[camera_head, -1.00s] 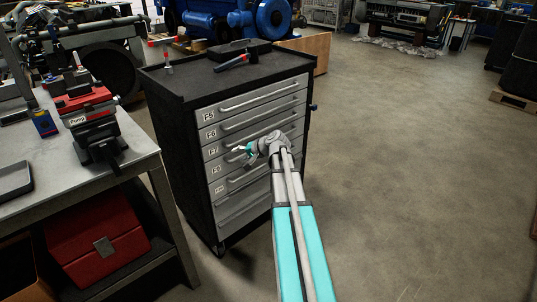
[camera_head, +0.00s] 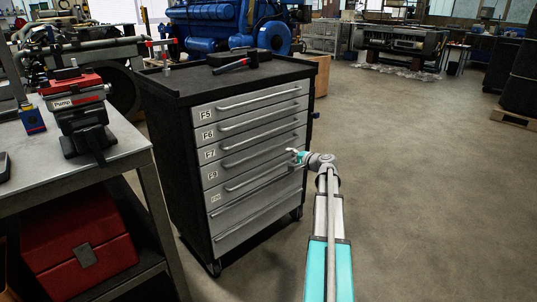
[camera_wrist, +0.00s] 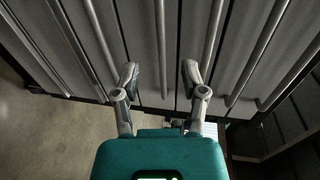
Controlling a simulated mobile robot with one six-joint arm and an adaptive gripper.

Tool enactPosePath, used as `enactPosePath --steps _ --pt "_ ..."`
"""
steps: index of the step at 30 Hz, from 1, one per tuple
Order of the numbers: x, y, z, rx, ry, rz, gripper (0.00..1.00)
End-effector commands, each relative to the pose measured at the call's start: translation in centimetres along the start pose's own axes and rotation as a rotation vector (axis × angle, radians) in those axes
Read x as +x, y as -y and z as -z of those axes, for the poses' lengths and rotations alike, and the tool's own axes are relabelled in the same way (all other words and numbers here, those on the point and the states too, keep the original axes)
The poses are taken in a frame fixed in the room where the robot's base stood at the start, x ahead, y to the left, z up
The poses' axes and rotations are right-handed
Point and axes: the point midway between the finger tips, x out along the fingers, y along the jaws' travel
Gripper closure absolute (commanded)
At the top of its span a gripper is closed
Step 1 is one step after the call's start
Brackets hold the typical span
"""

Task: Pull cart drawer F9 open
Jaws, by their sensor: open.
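The cart (camera_head: 165,150) stands left of my arm with its drawer fronts facing me. Drawer F9 (camera_head: 252,172) is the fourth labelled drawer from the top and looks shut, with a long bar handle along its upper part. My gripper (camera_head: 294,157) is in front of the right end of the middle drawers, partly covering them. In the wrist view my gripper (camera_wrist: 160,75) is open and empty, fingers toward the drawer fronts. A handle bar (camera_wrist: 160,45) runs between the two fingers' lines; I cannot tell which drawer it belongs to, or whether the fingers touch it.
A workbench (camera_head: 140,150) with a red pump fixture (camera_head: 75,95) stands at the left, a red toolbox (camera_head: 80,240) on its lower shelf. Tools and a black case (camera_head: 238,57) lie on the cart top. Floor (camera_head: 430,190) at the right is clear.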

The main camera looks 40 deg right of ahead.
Motion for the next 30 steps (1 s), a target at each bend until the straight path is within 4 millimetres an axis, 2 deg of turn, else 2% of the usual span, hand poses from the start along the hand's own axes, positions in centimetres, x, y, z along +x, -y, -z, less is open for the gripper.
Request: enactPosePath --steps 14,20,30 --pt "0.7 0.0 0.0 -0.001 0.001 -0.001 0.45" --pt "2.5 -0.1 0.1 -0.001 0.002 -0.002 0.45" --pt "7.6 -0.1 0.1 -0.001 0.002 -0.001 0.45"
